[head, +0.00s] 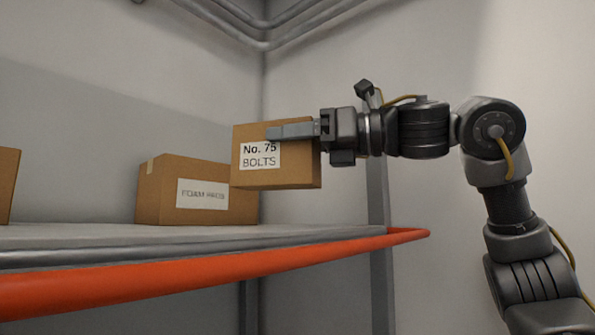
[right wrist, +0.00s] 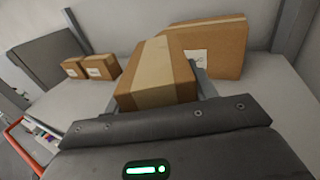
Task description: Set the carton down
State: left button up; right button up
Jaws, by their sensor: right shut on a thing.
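A brown carton (head: 307,160) labelled "No. 75 BOLTS" is held in my right gripper (head: 290,131). One finger lies across its labelled face; the other finger is hidden behind the carton in the head view. The carton hangs roughly level, with its underside above the shelf surface (head: 100,236). In the right wrist view the held carton (right wrist: 155,77) shows its taped top, with a finger along its right side. My left gripper is not in view.
A carton labelled "FOAM PADS" (head: 158,195) stands on the shelf, partly behind the held one. Another carton (head: 6,185) shows at the left edge. An orange rail (head: 200,270) runs along the shelf's front. Bare shelf lies between the standing cartons.

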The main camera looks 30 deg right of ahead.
aim_at(295, 180)
jog(key=shift+w+d+f, duration=0.15)
jog(key=shift+w+f, duration=0.1)
jog(key=shift+f, duration=0.25)
jog(key=shift+w+d+f, duration=0.15)
jog(key=shift+w+f, duration=0.1)
jog(key=shift+f, duration=0.2)
jog(key=shift+w+f, duration=0.1)
jog(key=shift+w, duration=0.2)
jog(key=shift+w+d+f, duration=0.1)
jog(key=shift+w+f, duration=0.05)
jog(key=shift+w, duration=0.05)
jog(key=shift+s+d+f+p, duration=0.1)
jog(key=shift+s+f+p, duration=0.1)
jog(key=shift+f+p, duration=0.35)
jog(key=shift+s+d+f+p, duration=0.15)
jog(key=shift+f+p, duration=0.15)
jog(key=shift+f, duration=0.65)
jog(key=shift+w+f, duration=0.15)
jog(key=shift+w, duration=0.05)
jog(key=shift+s+a+f, duration=0.1)
jog(key=shift+a+f, duration=0.05)
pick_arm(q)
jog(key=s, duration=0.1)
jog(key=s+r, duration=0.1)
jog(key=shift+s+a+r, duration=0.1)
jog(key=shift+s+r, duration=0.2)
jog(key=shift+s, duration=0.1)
pick_arm(e)
jog(key=o, duration=1.5)
